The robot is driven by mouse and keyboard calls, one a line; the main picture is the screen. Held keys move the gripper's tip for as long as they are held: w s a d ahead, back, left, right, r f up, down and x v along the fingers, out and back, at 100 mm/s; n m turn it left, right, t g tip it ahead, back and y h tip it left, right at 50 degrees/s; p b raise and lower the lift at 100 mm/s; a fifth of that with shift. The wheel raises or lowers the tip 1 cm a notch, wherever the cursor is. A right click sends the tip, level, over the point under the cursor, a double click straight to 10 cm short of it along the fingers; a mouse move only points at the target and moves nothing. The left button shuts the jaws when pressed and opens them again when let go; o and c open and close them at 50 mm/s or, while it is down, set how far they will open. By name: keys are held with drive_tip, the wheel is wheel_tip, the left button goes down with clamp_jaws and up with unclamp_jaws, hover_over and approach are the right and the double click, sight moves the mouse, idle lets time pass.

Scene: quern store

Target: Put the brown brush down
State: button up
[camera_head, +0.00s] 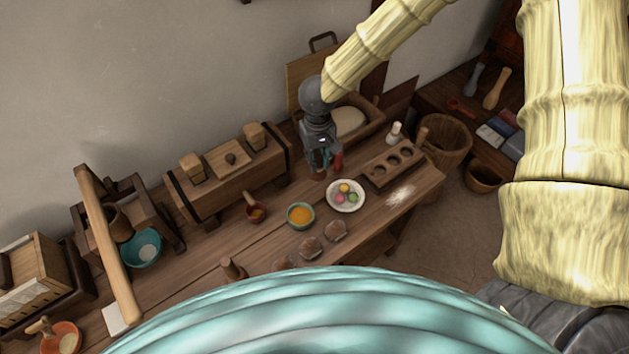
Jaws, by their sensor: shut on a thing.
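My gripper (324,166) hangs over the back of the long wooden table (225,245), in front of the wooden trough with dough. Its fingers are shut on a small brown thing, taken as the brown brush. The brush is mostly hidden by the fingers and too small to make out clearly. I cannot tell whether it touches the tabletop.
A plate (346,206) of coloured balls and a mould block (390,165) with round hollows lie right of my gripper. A bowl of orange powder (300,215) and a small scoop (254,208) lie left. A wooden chest (225,180) stands left. Bare tabletop shows between them.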

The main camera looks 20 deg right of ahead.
drive_tip(key=shift+n, duration=0.8)
drive_tip(key=shift+w+d+f+b, duration=0.15)
drive_tip(key=shift+w+f+b, duration=0.5)
drive_tip(key=shift+f, duration=1.2)
drive_tip(key=shift+w+d+f+b, duration=0.2)
drive_tip(key=shift+w+f+b, duration=0.45)
drive_tip(key=shift+f, duration=1.25)
drive_tip(key=shift+w+d+f+b, duration=0.15)
drive_tip(key=shift+w+f+b, duration=0.2)
drive_tip(key=shift+w+f, duration=1)
drive_tip(key=shift+s+f, duration=0.5)
drive_tip(key=shift+f, duration=0.1)
drive_tip(key=o, duration=0.9)
wheel_tip(320, 180, up, 12)
drive_tip(key=shift+r+b, duration=0.1)
drive_tip(key=shift+b, duration=0.5)
